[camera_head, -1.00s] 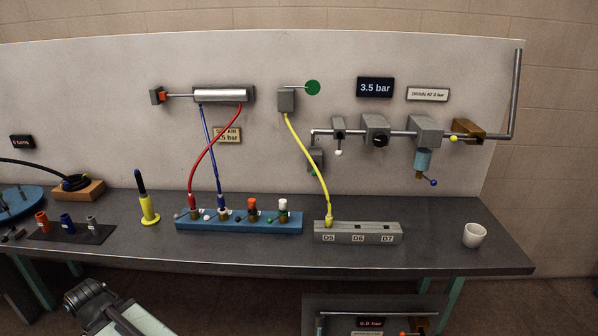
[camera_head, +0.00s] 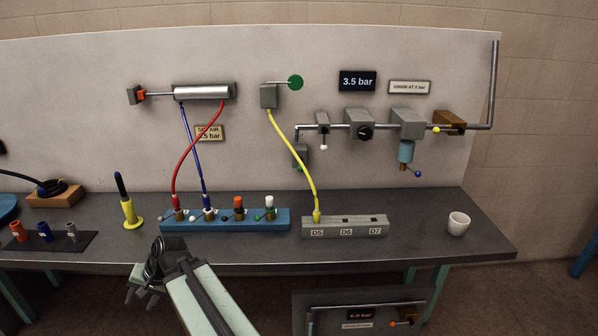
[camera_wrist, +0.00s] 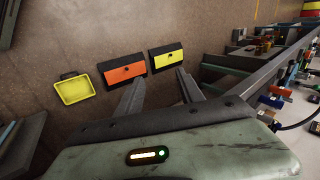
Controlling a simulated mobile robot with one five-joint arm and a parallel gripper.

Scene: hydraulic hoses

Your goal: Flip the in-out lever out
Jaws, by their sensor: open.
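A blue valve block (camera_head: 283,224) sits on the bench with several small ball-tipped levers along its front; I cannot tell which one is the in-out lever. A white-tipped lever (camera_head: 192,219) and a green-tipped lever (camera_head: 257,217) are on it. A red hose (camera_head: 185,150) and a blue hose (camera_head: 193,155) run from the block's left part up to a silver cylinder (camera_head: 203,92) on the panel. My gripper (camera_head: 138,287) is in front of the bench's front edge, lower left of the block. In the wrist view my gripper (camera_wrist: 159,76) is open and empty.
A yellow stand (camera_head: 131,215) with a dark tool is left of the block. A grey block (camera_head: 375,226) with a yellow hose (camera_head: 295,150) is to its right, then a white cup (camera_head: 458,223). The wrist view shows orange (camera_wrist: 123,72) and yellow (camera_wrist: 167,57) cases below.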

